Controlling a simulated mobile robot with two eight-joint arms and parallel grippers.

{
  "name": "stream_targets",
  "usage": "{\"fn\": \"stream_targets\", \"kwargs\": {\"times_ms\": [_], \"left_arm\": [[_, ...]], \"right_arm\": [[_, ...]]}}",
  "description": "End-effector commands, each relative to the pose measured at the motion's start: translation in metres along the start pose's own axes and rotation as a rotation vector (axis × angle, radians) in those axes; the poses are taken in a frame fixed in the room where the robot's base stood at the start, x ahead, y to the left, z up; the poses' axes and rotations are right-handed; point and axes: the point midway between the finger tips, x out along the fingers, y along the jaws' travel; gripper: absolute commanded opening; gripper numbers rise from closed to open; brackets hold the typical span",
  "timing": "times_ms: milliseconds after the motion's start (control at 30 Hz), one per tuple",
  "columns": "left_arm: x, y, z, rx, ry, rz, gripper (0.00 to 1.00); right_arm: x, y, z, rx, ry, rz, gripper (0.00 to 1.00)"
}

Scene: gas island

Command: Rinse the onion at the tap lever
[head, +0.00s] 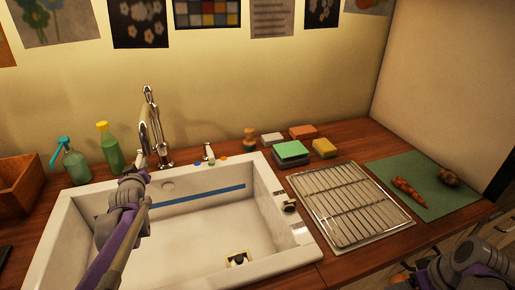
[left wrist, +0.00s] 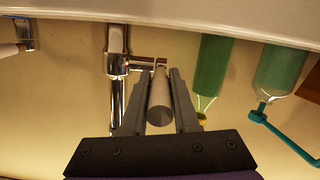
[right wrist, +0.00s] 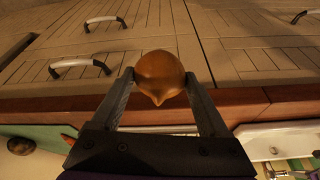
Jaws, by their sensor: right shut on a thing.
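The onion (right wrist: 160,78) is round and orange-brown, held between the fingertips of my right gripper (right wrist: 160,85) in the right wrist view, in front of the cabinet fronts. The head view shows part of my right arm at the lower right, without the onion. The chrome tap (head: 156,130) stands behind the white sink (head: 85,235). In the left wrist view the tap lever (left wrist: 160,95), a grey cylinder on a thin chrome rod, lies between the fingers of my left gripper (left wrist: 160,85). Slim gaps show beside it, so the gripper looks open around it.
A wire rack (head: 350,205) lies right of the sink. A green board (head: 445,205) holds a carrot (head: 408,191) and a dark round item (head: 447,176). Sponges (head: 290,150) sit behind the rack. A green bottle (head: 110,150) and a soap dispenser (head: 72,162) stand left of the tap.

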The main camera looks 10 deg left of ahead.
Motion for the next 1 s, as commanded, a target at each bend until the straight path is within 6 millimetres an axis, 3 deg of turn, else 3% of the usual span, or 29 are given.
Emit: {"fn": "stream_targets", "kwargs": {"times_ms": [33, 167, 567, 1000], "left_arm": [[0.0, 0.0, 0.001, 0.0, -0.004, 0.0, 0.36], [0.0, 0.0, 0.001, 0.0, -0.003, 0.0, 0.58], [-0.007, 0.0, 0.0, 0.0, -0.002, 0.0, 0.58], [-0.09, 0.0, 0.0, 0.001, -0.002, 0.0, 0.58]], "right_arm": [[0.0, 0.0, 0.0, 0.0, 0.0, 0.0, 0.16], [0.0, 0.0, 0.0, 0.0, 0.0, 0.0, 0.16], [0.0, 0.0, 0.0, 0.0, 0.0, 0.0, 0.16], [-0.004, 0.0, -0.002, 0.0, 0.002, 0.0, 0.16]]}}
